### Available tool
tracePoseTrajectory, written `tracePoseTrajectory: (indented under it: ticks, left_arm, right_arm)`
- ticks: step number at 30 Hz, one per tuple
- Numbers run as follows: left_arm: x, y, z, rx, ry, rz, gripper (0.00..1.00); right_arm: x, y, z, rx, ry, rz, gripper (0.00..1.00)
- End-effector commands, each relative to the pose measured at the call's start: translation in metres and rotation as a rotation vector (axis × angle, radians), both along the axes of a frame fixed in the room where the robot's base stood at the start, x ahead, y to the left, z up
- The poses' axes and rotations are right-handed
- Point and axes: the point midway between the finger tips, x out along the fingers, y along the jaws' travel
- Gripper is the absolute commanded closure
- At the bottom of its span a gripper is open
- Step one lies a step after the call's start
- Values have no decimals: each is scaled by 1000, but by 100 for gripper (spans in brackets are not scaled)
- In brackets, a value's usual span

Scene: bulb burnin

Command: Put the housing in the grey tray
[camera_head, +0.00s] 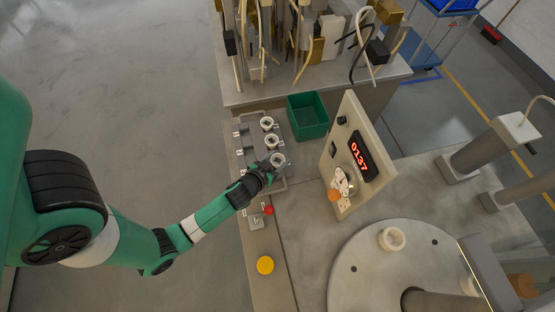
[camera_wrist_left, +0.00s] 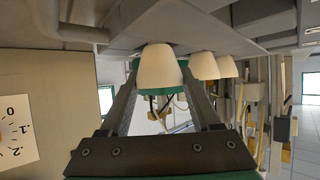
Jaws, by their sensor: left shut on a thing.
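My left gripper (camera_head: 266,170) is shut on the nearest of three white, ring-topped housings (camera_head: 279,159). They form a row along the grey tray-like fixture (camera_head: 243,150) in the head view. In the left wrist view the held housing (camera_wrist_left: 158,68) is a tapered white cup between the two fingers (camera_wrist_left: 160,92). It is at or just above the fixture; I cannot tell whether it touches. The other two housings (camera_head: 272,141) (camera_head: 267,122) stand beyond it. Another white housing (camera_head: 392,239) stands on the round plate (camera_head: 350,290). My right gripper is not in view.
A green bin (camera_head: 308,128) stands right of the row. A tilted panel with a red display (camera_head: 359,160) rises to the right. A red button (camera_head: 268,210) and a yellow button (camera_head: 265,265) are near my left arm. Cables and racks (camera_head: 310,60) fill the back.

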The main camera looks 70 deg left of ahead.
Motion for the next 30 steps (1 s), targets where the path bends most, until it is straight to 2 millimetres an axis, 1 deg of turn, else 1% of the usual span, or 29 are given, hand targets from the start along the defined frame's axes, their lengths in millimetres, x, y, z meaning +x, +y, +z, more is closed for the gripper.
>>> tracePoseTrajectory:
  ticks: [5,6,10,17,21,23,26,30]
  left_arm:
    - [0,0,-5,0,0,0,89]
    - [0,0,-3,0,0,0,29]
    - [0,0,-3,0,1,0,6]
    - [0,0,-3,0,1,0,6]
    - [-1,-1,3,0,1,0,6]
    - [-8,-6,5,0,2,-2,6]
    - [-22,-17,15,0,2,-4,6]
    - [-47,-36,31,1,4,-6,6]
  right_arm:
    - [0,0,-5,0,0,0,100]
    - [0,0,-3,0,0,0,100]
    - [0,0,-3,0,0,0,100]
    - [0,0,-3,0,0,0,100]
    - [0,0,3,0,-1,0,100]
    - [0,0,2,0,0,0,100]
    - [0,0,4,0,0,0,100]
    - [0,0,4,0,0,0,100]
